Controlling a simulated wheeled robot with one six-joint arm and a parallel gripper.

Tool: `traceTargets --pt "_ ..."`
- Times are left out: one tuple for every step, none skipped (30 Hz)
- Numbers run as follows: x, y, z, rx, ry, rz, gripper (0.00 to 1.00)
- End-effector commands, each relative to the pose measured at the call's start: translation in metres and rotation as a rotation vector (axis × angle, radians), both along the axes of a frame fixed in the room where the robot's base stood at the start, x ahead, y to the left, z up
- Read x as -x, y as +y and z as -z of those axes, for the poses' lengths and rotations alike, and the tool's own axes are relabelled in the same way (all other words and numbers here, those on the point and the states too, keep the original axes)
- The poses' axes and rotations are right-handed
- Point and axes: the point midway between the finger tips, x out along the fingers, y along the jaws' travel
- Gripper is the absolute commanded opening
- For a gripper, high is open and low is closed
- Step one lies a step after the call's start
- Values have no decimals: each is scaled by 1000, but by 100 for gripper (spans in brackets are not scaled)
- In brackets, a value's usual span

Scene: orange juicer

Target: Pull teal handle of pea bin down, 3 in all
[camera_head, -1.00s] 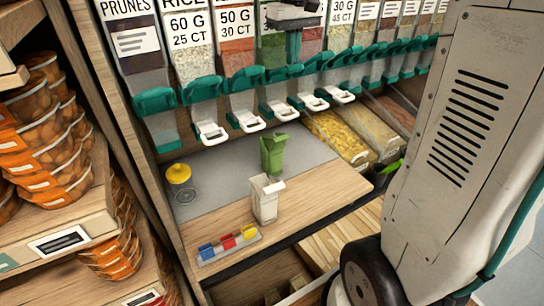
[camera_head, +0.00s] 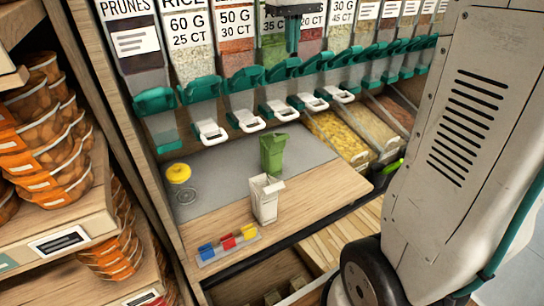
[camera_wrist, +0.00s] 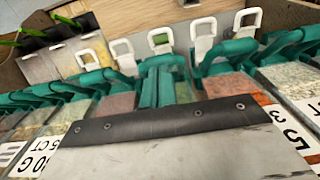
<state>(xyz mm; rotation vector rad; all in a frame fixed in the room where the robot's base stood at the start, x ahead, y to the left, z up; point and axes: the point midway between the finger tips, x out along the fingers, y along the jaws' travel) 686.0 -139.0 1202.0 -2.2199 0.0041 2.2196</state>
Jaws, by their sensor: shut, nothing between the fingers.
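The pea bin (camera_head: 275,50) is the clear dispenser with green contents in the wall row. Its teal handle (camera_head: 284,68) lies across its front, above a white-framed spout (camera_head: 279,109). In the wrist view, green shows inside the pea spout (camera_wrist: 160,40). My gripper (camera_head: 291,48) is shut and empty, its teal fingers pointing down in front of the bins, just above the handle in the picture. In the wrist view the gripper (camera_wrist: 158,72) overlaps the row of handles, so I cannot tell whether it touches the pea handle. A green container (camera_head: 273,155) stands on the counter below.
A white carton (camera_head: 265,200), a yellow-lidded jar (camera_head: 179,174) and a strip of coloured clips (camera_head: 228,243) are on the counter. Neighbouring bins have similar teal handles close by. Shelves of orange cups (camera_head: 45,130) stand at left. The counter around the green container is mostly clear.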

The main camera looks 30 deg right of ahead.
Motion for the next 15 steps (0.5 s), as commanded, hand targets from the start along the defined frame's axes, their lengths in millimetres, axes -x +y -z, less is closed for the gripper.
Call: traceTargets --pt "0 0 2 0 1 0 0" --pt "0 0 3 0 1 0 0" --pt "0 0 5 0 1 0 0" --pt "0 0 6 0 1 0 0" --pt "0 0 8 0 1 0 0" --pt "0 0 10 0 1 0 0" --pt "0 0 12 0 1 0 0" --pt "0 0 13 0 1 0 0" --pt "0 0 15 0 1 0 0" --pt "0 0 17 0 1 0 0" --pt "0 0 18 0 1 0 0" --pt "0 0 19 0 1 0 0" --pt "0 0 19 0 0 0 0" --pt "0 0 19 0 1 0 0" --pt "0 0 20 0 1 0 0"
